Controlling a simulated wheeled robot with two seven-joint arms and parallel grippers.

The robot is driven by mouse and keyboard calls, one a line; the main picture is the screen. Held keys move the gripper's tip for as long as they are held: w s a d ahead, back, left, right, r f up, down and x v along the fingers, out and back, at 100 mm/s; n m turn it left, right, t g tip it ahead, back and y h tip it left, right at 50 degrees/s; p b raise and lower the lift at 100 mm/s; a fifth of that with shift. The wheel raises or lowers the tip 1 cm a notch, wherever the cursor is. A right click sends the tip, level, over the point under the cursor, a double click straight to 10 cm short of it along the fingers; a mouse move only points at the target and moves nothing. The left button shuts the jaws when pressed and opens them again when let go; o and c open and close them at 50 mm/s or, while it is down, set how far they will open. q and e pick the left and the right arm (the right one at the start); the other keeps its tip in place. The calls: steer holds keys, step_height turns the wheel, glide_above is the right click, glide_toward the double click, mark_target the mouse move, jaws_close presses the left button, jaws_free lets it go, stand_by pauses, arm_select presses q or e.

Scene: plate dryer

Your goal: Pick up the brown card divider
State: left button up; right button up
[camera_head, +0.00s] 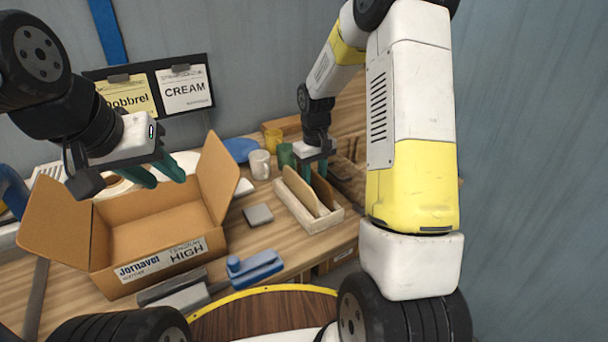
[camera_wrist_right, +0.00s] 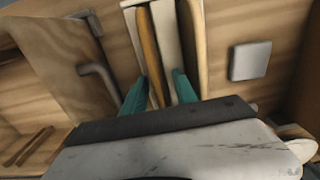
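The brown card divider (camera_wrist_right: 149,45) stands on edge in a pale open tray (camera_head: 334,216). In the right wrist view it runs between the two green fingers of my right gripper (camera_wrist_right: 161,76), with visible gaps beside it. The right gripper (camera_head: 316,169) is open, pointing down at the tray's far end; whether its fingertips reach below the divider's top edge is unclear. A lighter tan divider (camera_head: 300,190) stands in the same tray, outside the fingers. My left gripper (camera_head: 168,180) is open and empty above the cardboard box.
The open cardboard box (camera_head: 150,235) stands left of the tray. A grey block (camera_head: 258,215) lies between them, and a blue tool (camera_head: 256,268) lies in front. A white mug (camera_head: 260,164), a green cup (camera_head: 286,154) and a yellow cup (camera_head: 272,139) stand behind the tray.

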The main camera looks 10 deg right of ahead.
steer(key=shift+f, duration=0.1)
steer(key=shift+c, duration=0.2)
jaws_close()
step_height(320, 180, up, 18)
steer(key=shift+f, duration=0.15)
stand_by(0.8)
